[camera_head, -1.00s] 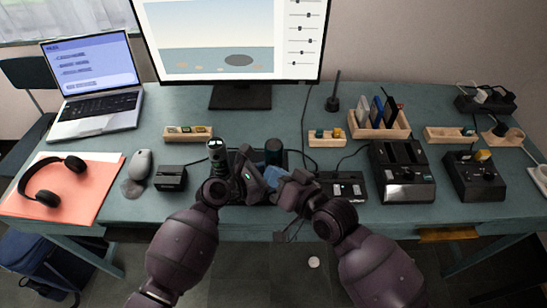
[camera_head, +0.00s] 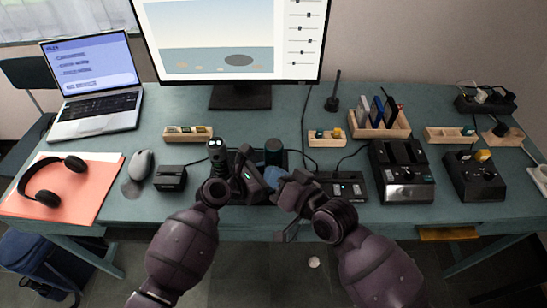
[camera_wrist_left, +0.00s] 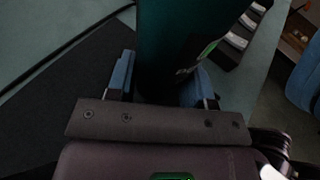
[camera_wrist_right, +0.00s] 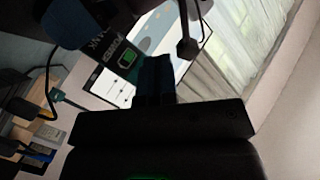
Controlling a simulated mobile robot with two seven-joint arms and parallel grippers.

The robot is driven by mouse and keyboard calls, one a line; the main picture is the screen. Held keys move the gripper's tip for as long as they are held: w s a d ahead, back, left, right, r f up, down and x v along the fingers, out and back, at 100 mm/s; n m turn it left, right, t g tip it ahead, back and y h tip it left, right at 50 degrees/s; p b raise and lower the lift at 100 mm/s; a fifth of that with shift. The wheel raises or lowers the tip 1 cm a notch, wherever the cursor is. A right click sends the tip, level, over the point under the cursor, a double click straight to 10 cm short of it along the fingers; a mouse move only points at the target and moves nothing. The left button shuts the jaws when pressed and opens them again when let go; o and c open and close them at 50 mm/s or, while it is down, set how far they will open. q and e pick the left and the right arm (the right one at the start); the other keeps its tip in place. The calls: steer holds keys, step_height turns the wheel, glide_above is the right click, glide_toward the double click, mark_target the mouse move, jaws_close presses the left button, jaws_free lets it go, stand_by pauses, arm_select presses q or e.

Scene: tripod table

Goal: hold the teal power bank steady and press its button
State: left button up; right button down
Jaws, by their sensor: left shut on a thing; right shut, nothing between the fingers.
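The teal power bank (camera_wrist_left: 185,40) stands between the two blue fingers of my left gripper (camera_wrist_left: 165,85), which is shut on it. In the head view the power bank (camera_head: 271,176) is small and partly hidden between the grippers, above the front part of the table. In the right wrist view its dark face (camera_wrist_right: 118,45) shows lettering and a green battery mark. My right gripper (camera_head: 284,181) is shut and empty, close to the right side of the power bank. Its closed fingers (camera_wrist_right: 155,78) appear beside that face. I cannot tell whether they touch it, and I cannot make out the button.
A small wooden tray (camera_head: 326,138) and a rack of upright slabs (camera_head: 379,122) lie further back. A mouse (camera_head: 140,164) and headphones (camera_head: 50,180) are at left.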

steer(key=shift+w, duration=0.15)
steer(key=shift+w, duration=0.3)
steer(key=shift+w, duration=0.35)
stand_by(1.0)
steer(key=shift+s, duration=0.8)
steer(key=shift+s, duration=0.1)
steer(key=s, duration=0.4)
steer(key=shift+s, duration=0.4)
stand_by(0.6)
